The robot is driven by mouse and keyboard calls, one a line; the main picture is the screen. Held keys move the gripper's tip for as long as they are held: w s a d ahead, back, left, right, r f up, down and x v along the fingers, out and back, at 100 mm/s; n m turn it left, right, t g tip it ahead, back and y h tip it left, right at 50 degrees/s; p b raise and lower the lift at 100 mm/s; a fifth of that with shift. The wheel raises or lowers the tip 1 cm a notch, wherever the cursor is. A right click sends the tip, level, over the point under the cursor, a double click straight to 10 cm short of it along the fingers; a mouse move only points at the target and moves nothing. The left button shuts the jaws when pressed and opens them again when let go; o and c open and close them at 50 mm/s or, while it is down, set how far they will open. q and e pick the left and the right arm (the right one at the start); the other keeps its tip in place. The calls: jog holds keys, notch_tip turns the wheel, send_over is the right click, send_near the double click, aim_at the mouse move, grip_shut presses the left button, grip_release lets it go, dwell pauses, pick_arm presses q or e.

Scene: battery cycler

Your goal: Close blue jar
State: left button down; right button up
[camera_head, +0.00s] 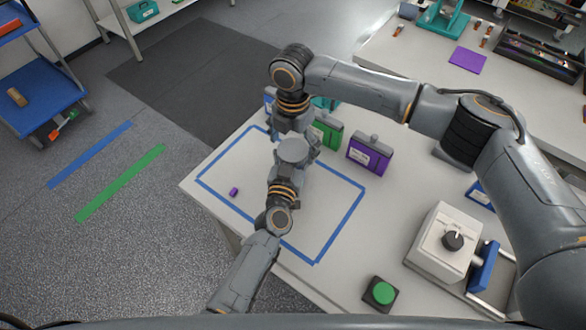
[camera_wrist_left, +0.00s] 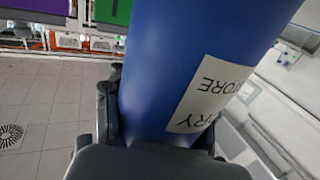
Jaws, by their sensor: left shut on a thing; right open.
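The blue jar (camera_wrist_left: 190,65) fills the middle of the left wrist view as a large blue cylinder with a white label, its printing upside down. My left gripper (camera_wrist_left: 158,135) is shut on its lower part in that picture. In the head view my left gripper (camera_head: 300,150) is over the table, close below the end of the right arm. The jar cannot be made out there, hidden by the arms. My right gripper (camera_head: 292,122) is open, right beside the left one. Its fingers are mostly hidden. The jar's lid cannot be made out.
A green module (camera_head: 328,132) and a purple module (camera_head: 369,155) stand behind the grippers. A small purple piece (camera_head: 234,191) lies inside the blue taped outline (camera_head: 338,235). A white device with a knob (camera_head: 443,242) and a green button (camera_head: 382,293) are at the right front.

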jog(key=shift+f, duration=0.1)
jog(key=c, duration=1.2)
jog(key=m, duration=0.3)
jog(key=o, duration=1.3)
